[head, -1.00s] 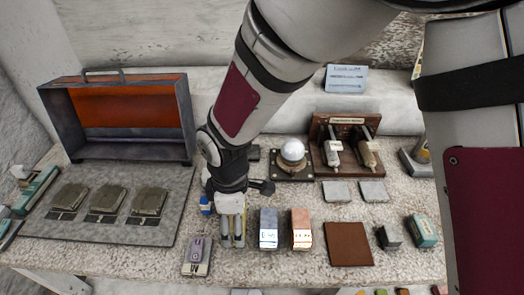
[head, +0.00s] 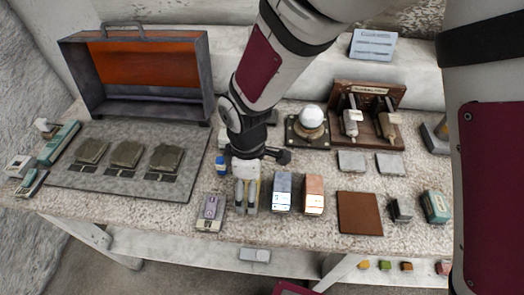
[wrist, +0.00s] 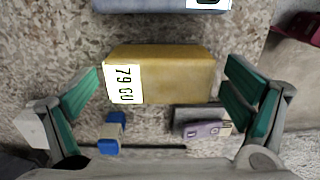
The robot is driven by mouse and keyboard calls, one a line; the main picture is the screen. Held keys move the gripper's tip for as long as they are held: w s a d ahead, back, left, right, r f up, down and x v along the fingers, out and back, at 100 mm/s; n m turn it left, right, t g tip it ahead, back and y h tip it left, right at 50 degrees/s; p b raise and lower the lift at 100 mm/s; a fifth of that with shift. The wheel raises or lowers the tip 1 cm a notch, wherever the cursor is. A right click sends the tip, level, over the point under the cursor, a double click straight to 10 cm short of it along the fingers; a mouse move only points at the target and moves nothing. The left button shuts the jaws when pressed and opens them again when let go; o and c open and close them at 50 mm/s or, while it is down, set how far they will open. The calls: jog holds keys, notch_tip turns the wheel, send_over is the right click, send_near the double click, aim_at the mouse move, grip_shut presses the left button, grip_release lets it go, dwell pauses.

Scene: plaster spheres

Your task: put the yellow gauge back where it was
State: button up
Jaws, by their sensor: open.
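The yellow gauge (wrist: 165,75), a block with a white label reading "79 GU", lies on the speckled bench top in the wrist view. My gripper (wrist: 162,90) is open, with one green-padded finger on each side of the gauge and gaps between. In the head view my gripper (head: 246,205) points down at the bench, just left of the blue-grey block (head: 282,192), and hides most of the gauge. The orange-brown block (head: 314,195) stands right of the blue-grey one.
A purple-grey device (head: 210,212) and a small blue-capped item (head: 221,165) sit close to my gripper. A brown square mat (head: 360,213) lies to the right. A grey board (head: 75,178) with several dark blocks is at left, before an open orange-lined case (head: 138,75).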

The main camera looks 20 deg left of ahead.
notch_tip(320, 180, up, 12)
jog(key=w+d+r+m+t, duration=0.1)
jog(key=w+d+r+m, duration=0.2)
jog(key=d+r+m, duration=0.55)
jog(key=s+d+r+m+t, duration=0.1)
jog(key=s+d+m, duration=0.2)
jog(key=d, duration=0.5)
jog(key=s+d+r+m+t, duration=0.1)
jog(key=s+d+m, duration=0.3)
jog(key=d, duration=0.5)
jog(key=s+d+r+m+t, duration=0.1)
jog(key=s+d+r+m, duration=0.2)
jog(key=d, duration=0.6)
jog(key=shift+s+m, duration=0.75)
jog(key=shift+m, duration=0.3)
jog(key=shift+r+p, duration=0.35)
jog(key=shift+r, duration=0.1)
